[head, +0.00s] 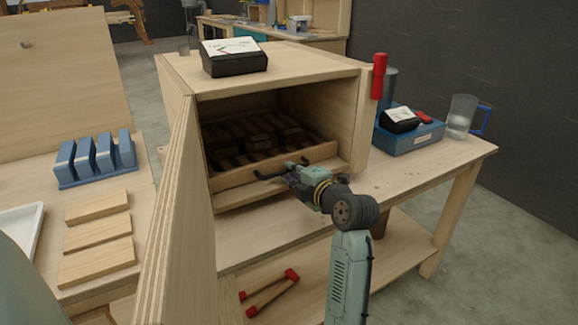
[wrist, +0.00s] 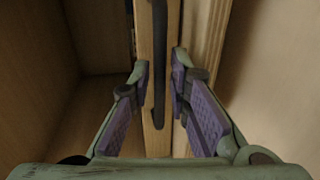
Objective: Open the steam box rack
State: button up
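The steam box (head: 345,105) is a plywood box on the workbench, and its door (head: 180,215) stands swung open at the left. Inside is the slatted wooden rack (head: 235,180), seated in the box with its front board near the opening. My gripper (head: 284,171) is at the rack's front. In the wrist view the gripper (wrist: 161,70) is open, with one purple-padded finger on each side of the rack's dark bar handle (wrist: 159,100). The handle lies between the fingers, and a gap shows at each side. In the head view my gripper partly hides the handle.
A black box with papers (head: 235,62) sits on top. A blue tray (head: 410,138) and clear jug (head: 461,116) stand right. Blue forms (head: 95,160) and wooden blocks (head: 97,235) lie on the left table.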

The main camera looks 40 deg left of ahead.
jog(key=shift+x, duration=0.95)
grip_shut()
